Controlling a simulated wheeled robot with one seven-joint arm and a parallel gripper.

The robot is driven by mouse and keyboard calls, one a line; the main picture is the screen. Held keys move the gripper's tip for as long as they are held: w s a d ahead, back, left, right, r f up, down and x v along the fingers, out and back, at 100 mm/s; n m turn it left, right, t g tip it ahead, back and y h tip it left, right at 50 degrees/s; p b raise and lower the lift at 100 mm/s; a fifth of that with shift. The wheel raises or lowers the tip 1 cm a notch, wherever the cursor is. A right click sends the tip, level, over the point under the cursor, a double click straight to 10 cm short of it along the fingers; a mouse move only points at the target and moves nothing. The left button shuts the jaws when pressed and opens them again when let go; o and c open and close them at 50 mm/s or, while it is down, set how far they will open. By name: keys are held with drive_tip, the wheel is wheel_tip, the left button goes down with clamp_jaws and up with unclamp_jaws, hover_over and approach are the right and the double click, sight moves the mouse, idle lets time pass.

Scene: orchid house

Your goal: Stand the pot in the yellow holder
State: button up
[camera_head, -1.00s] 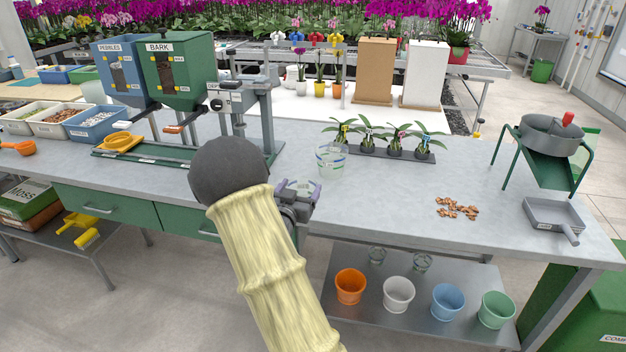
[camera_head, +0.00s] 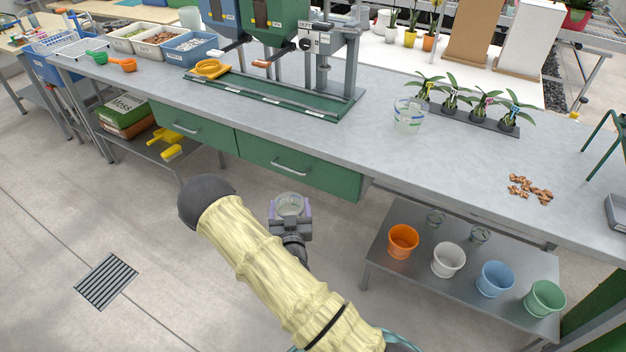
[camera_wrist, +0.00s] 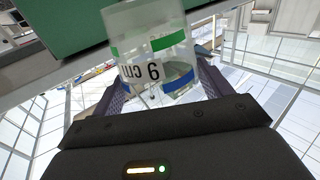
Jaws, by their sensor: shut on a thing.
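My gripper (camera_head: 290,222) is shut on a clear pot (camera_head: 290,203), which I hold in front of the bench's green drawers, apart from the bench. The yellow holder (camera_head: 211,68) stands near the left end of the green rail base on the bench, farther back and to the left of my gripper. Nothing shows standing in it.
The green rail base (camera_head: 270,98) bears dispensers on a post. Another clear pot (camera_head: 409,115) stands on the bench before a strip of small plants (camera_head: 470,118). Bark pieces (camera_head: 530,189) lie at the right. Coloured pots stand on the low shelf (camera_head: 385,270). Floor at left is open.

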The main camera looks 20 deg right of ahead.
drive_tip(key=y+p, duration=0.1)
drive_tip(key=a+n+y+p, duration=0.1)
drive_tip(key=p, duration=0.1)
drive_tip(key=shift+w+r, duration=0.1)
drive_tip(key=shift+r, duration=0.25)
drive_tip(key=y+p, duration=0.1)
drive_tip(key=n+p, duration=0.1)
drive_tip(key=p, duration=0.1)
drive_tip(key=shift+w+a+n+y, duration=0.2)
drive_tip(key=shift+w+n+y, duration=0.1)
drive_tip(key=shift+y, duration=0.1)
drive_tip(key=shift+d+y+p, duration=0.1)
drive_tip(key=shift+y+p, duration=0.2)
drive_tip(key=shift+p, duration=0.25)
drive_tip(key=shift+f, duration=0.15)
drive_tip(key=shift+f, duration=0.1)
drive_tip(key=shift+s+a, duration=0.1)
drive_tip(key=shift+a, duration=0.25)
